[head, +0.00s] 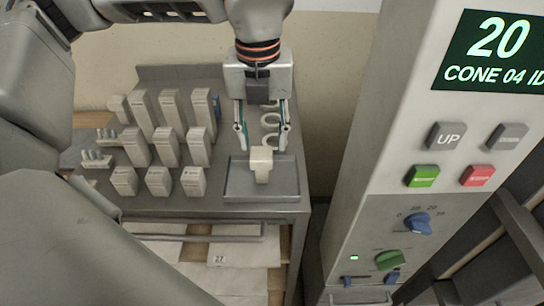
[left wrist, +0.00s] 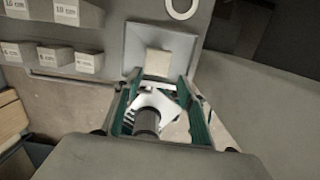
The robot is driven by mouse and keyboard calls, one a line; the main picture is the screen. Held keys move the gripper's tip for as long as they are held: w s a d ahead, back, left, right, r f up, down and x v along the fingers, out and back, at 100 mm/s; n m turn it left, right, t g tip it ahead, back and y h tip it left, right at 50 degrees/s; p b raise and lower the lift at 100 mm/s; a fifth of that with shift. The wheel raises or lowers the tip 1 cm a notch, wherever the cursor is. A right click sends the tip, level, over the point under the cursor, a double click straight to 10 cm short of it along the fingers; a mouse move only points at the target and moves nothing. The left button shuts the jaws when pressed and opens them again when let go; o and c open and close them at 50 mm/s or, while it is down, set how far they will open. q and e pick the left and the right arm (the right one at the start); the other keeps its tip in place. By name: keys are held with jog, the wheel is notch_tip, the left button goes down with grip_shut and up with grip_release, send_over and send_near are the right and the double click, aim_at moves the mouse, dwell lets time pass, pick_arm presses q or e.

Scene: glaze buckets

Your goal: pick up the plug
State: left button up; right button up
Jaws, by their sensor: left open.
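A cream block-like plug (head: 262,165) stands in a shallow grey tray (head: 233,187) on the right end of the workbench. It also shows in the left wrist view (left wrist: 158,63) as a pale square inside the tray (left wrist: 187,44). My left gripper (head: 263,144) points down over the tray with its fingers spread apart, one on each side of the plug's top as seen from the head. In the left wrist view the plug lies just beyond the open fingertips (left wrist: 158,84), and nothing is held. My right gripper does not show.
Several labelled cream blocks (head: 167,150) stand in rows left of the tray. White rings (head: 271,120) lie behind the plug, close to my fingers. A tall control panel (head: 390,170) with a display and buttons stands on the right, across a gap.

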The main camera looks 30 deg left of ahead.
aim_at(262, 167)
pick_arm(q)
jog(key=shift+w+a+r, duration=0.2)
jog(key=shift+w+a, duration=0.05)
jog(key=shift+a, duration=0.2)
jog(key=shift+a+f+n, duration=0.1)
jog(key=shift+f+n, duration=0.15)
jog(key=shift+n, duration=0.05)
jog(key=f, duration=0.7)
jog(key=w+f, duration=0.1)
jog(key=f, duration=0.3)
jog(key=shift+w+a, duration=0.1)
jog(key=shift+a, duration=0.2)
jog(key=c, duration=1)
jog(key=shift+c, duration=0.4)
